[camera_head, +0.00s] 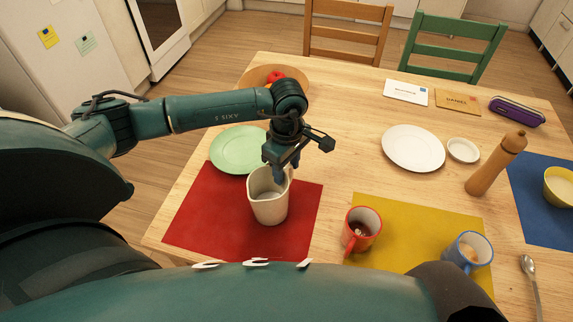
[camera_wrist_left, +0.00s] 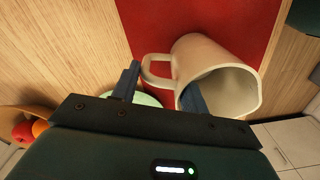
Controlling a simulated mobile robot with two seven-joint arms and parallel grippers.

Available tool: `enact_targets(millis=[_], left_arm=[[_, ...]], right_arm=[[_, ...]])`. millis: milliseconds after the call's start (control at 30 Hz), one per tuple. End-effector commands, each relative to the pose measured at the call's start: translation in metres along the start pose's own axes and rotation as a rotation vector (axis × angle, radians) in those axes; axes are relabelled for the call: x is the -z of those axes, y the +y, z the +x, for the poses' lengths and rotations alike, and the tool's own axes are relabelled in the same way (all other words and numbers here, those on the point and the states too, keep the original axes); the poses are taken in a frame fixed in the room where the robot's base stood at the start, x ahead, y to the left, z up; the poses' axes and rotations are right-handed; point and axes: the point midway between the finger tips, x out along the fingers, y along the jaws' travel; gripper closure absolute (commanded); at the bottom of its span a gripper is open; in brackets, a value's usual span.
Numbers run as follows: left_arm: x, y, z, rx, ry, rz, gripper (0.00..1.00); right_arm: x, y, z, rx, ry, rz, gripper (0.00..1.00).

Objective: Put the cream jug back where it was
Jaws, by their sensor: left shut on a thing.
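The cream jug (camera_head: 268,205) is upright, over the red placemat (camera_head: 190,226) at the left of the table. I cannot tell for sure whether its base touches the mat. My left gripper (camera_head: 279,174) reaches down to the jug's rim from above and is shut on it. In the left wrist view the jug (camera_wrist_left: 200,58) shows its open mouth and its handle, with one finger beyond the handle and the other at the mouth. My right gripper is not in view.
A green plate (camera_head: 236,148) and a fruit bowl (camera_head: 295,75) lie behind the jug. A red mug (camera_head: 362,228) and a blue mug (camera_head: 467,250) stand on the yellow placemat (camera_head: 412,222). A wooden mill (camera_head: 495,163) stands farther right. Bare wood lies between the red and yellow mats.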

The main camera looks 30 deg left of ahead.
Motion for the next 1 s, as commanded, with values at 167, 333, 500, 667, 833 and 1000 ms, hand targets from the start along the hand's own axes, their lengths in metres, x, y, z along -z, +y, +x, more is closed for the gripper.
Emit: enact_targets(millis=[167,333,500,667,833,1000], left_arm=[[0.0,0.0,0.003,-0.001,0.0,0.0,1.0],[0.0,0.0,0.003,0.001,0.0,-0.001,0.45],[0.0,0.0,0.002,0.001,0.0,-0.001,0.34],[0.0,0.0,0.002,0.001,0.001,-0.001,0.34],[0.001,0.001,-0.005,-0.002,0.0,-0.001,0.34],[0.001,0.002,-0.035,-0.007,0.001,0.0,0.34]], right_arm=[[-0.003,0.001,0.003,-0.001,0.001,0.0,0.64],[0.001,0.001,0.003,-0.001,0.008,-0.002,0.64],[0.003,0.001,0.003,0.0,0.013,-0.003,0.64],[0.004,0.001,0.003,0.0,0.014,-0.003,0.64],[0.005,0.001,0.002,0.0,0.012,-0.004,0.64],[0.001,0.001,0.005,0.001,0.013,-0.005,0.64]])
